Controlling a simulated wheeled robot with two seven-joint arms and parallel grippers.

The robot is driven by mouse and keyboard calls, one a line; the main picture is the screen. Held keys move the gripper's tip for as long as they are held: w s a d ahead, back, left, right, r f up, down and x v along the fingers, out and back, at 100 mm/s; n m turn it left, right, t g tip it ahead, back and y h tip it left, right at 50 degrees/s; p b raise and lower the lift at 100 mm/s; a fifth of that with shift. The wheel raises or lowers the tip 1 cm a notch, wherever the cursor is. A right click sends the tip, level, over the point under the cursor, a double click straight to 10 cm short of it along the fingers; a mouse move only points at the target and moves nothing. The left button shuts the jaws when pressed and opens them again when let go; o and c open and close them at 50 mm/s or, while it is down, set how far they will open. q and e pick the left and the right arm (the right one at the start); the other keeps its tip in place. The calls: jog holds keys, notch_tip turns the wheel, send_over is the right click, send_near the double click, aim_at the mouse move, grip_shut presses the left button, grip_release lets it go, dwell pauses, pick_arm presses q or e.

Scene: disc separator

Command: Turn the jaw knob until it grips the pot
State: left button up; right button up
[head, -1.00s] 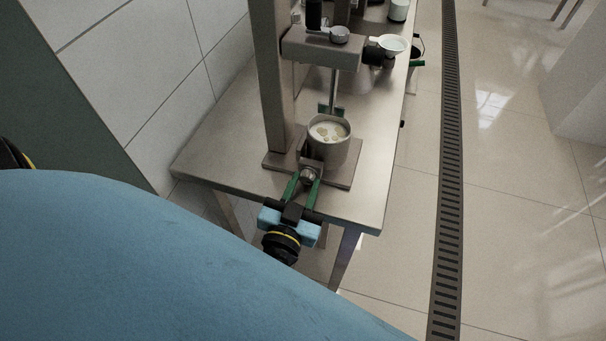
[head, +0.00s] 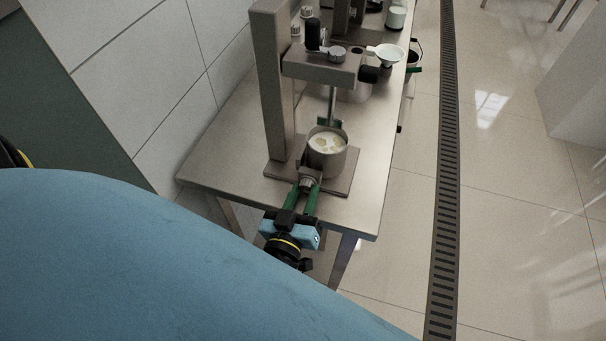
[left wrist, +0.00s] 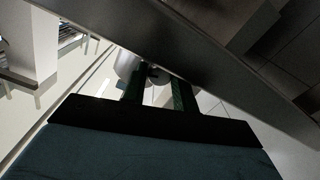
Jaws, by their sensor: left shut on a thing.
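The steel pot (head: 327,158) with pale liquid and yellowish pieces stands upright on the machine's base plate. The jaw knob (head: 308,183) is a small grey metal knob on the near side of the pot. A dark jaw pad (head: 329,122) shows behind the pot's far rim. I cannot tell whether the jaws touch the pot. My left gripper (head: 304,192) is shut on the jaw knob, its two green fingers on either side of it. In the left wrist view the green fingers (left wrist: 158,90) point at shiny metal; the knob is hard to make out. My right gripper is not in view.
The separator's column (head: 271,100) and head (head: 322,67) rise beside and over the pot. The steel table (head: 225,155) has bare surface at left. A wall is at left, open floor at right.

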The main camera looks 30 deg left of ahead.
pick_arm(q)
jog(key=o, duration=1)
jog(key=shift+c, duration=0.2)
jog(key=v, duration=1.3)
jog(key=shift+s+d+b, duration=0.15)
jog(key=shift+s+b, duration=0.05)
jog(key=shift+b, duration=0.1)
